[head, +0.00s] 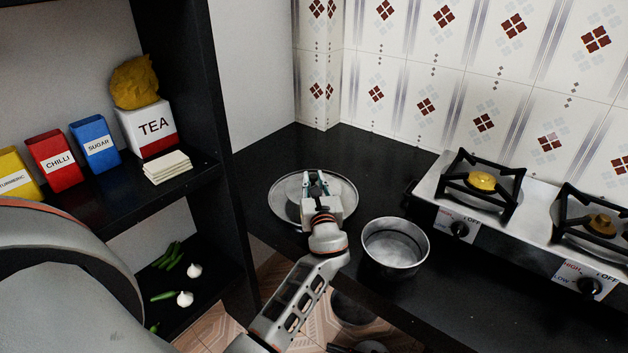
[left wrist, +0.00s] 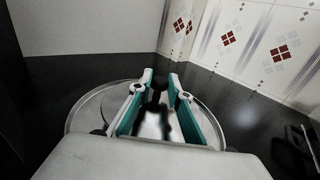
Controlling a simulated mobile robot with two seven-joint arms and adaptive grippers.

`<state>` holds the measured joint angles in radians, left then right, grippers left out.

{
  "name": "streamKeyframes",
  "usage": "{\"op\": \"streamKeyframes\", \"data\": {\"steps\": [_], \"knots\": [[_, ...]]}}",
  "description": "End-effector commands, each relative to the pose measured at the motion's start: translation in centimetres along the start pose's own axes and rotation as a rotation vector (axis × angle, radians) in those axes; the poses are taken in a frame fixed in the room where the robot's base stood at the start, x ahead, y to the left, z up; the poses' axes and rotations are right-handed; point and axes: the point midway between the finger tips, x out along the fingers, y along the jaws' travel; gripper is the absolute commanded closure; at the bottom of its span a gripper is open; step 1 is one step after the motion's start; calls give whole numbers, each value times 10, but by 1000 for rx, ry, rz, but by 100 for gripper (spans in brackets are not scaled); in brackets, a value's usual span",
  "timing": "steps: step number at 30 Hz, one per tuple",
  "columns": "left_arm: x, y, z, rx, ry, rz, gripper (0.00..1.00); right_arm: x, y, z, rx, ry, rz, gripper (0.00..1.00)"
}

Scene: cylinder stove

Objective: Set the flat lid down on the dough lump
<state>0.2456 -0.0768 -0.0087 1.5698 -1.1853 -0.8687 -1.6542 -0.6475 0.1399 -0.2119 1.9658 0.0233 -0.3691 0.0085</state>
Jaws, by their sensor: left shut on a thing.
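A round, flat metal lid (head: 284,196) is at the counter's left end, beyond the pot. It also shows in the left wrist view (left wrist: 84,112) as a pale disc under my fingers. My left gripper (head: 318,183) is over the middle of this disc, its fingers shut on the lid's centre part, blurred and pale between the fingers in the left wrist view (left wrist: 155,115). I cannot tell whether the lid touches the counter or is held just above it. I cannot make out a dough lump; it may be hidden. My right gripper is not in view.
An open metal pot (head: 396,246) stands right of my left forearm, near the counter's front edge. A stove (head: 530,218) with two burners is further right. A dark shelf (head: 180,190) with spice boxes stands at left. The tiled wall is behind the lid.

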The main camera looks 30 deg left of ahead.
Motion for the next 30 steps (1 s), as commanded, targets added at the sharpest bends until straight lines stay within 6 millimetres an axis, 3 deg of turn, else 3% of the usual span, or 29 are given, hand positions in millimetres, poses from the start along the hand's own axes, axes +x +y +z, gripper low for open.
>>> {"op": "streamKeyframes", "data": {"steps": [26, 27, 29, 30], "knots": [[0, 0, -6, 0, -1, 0, 100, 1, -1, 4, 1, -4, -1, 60], [0, 0, -6, 0, -1, 0, 77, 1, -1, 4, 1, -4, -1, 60], [0, 0, -6, 0, -1, 0, 62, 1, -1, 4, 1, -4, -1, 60], [0, 0, -6, 0, -1, 0, 62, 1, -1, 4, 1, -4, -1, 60]]}}
